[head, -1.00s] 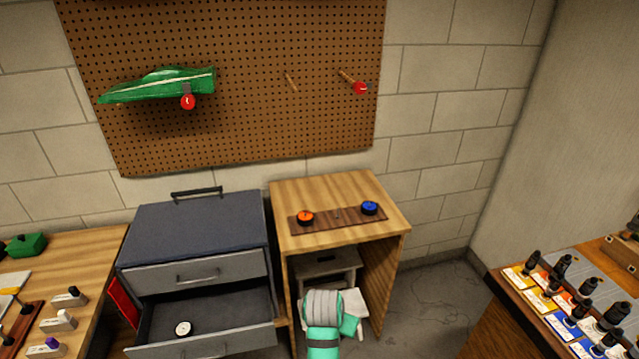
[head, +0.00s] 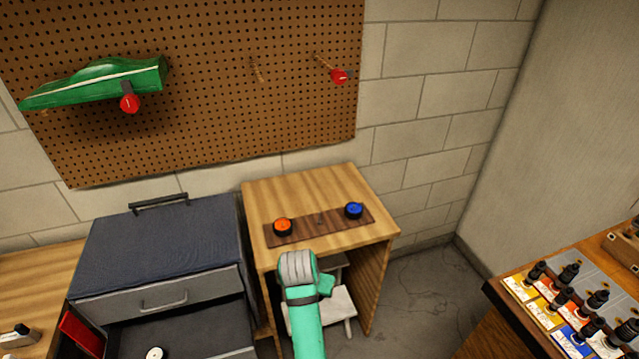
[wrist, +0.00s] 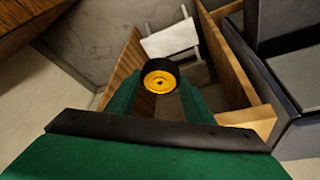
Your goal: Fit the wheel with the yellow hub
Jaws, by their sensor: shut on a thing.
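In the wrist view my gripper (wrist: 160,92) is shut on a black wheel with a yellow hub (wrist: 159,80), the hub facing the camera. In the head view my arm reaches up from the bottom centre in front of the wooden stand; its jaws and the held wheel are hidden there. A wheel with an orange hub (head: 283,226) and a wheel with a blue hub (head: 354,210) sit on a dark wooden strip (head: 338,228) on the stand. A small peg (head: 320,219) stands between them. A green car body (head: 100,82) hangs on the pegboard at left.
A grey cabinet (head: 160,245) stands left of the stand, its lower drawer open with a white round part (head: 155,353) inside. A white stool (head: 335,308) is under the stand. A right bench holds several dark bottles on coloured cards (head: 550,300). Bare floor lies between.

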